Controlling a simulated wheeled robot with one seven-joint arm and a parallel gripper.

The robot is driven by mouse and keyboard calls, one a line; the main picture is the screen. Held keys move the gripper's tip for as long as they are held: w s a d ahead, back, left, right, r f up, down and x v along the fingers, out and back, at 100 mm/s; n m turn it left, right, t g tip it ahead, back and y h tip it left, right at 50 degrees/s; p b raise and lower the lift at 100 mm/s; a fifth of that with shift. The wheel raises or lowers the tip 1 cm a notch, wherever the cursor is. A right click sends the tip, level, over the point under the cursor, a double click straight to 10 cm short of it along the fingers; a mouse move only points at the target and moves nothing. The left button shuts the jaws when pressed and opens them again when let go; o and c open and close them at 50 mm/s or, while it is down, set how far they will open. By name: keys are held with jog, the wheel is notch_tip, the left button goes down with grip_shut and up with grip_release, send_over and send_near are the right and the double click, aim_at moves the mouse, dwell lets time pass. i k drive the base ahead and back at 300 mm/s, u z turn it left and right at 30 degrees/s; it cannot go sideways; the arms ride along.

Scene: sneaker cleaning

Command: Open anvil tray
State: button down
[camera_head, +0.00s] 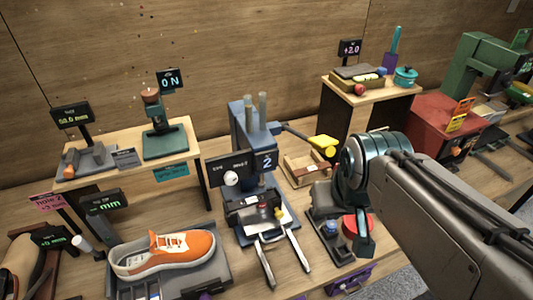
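A blue press (241,140) stands in the middle of the table. Below its head is a dark block (252,205) on a flat base, with two silver bars (283,258) reaching toward the front edge. No label names the anvil tray, so I cannot tell which part it is. My arm comes in from the right. My gripper (363,243) points down beside a red round part (350,226) on a dark device, right of the silver bars and apart from them. Its fingers overlap in this view, so their opening is hidden.
An orange sneaker (185,246) sits on a grey stand at the left front. A small wooden tray (300,174) lies behind my gripper. A purple drawer (348,280) shows at the front edge. A raised shelf (385,95) and red box (443,125) stand at the right.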

aim_at(255, 221)
jog(key=z, duration=1.05)
jog(key=k, duration=0.65)
jog(key=u, duration=1.6)
